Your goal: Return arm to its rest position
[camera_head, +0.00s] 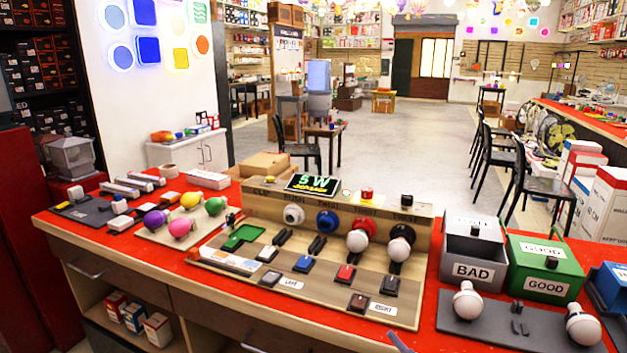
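Neither of my grippers can be made out in the head view. A small pale violet piece (400,343) shows at the bottom edge, right of centre; I cannot tell what it is. The red-topped counter (215,272) lies in front of me. On it stands a wooden test board (330,268) with sockets, switches and a "5 W" display (313,184). White bulbs sit at the board's two right-hand sockets (357,241) (400,242).
Right of the board are a grey BAD box (474,270), a green GOOD box (545,287) and two white bulbs (467,300) (583,325) on a dark tray (519,340). Several coloured bulbs lie on a board (150,236) at left. The counter's front left strip is bare.

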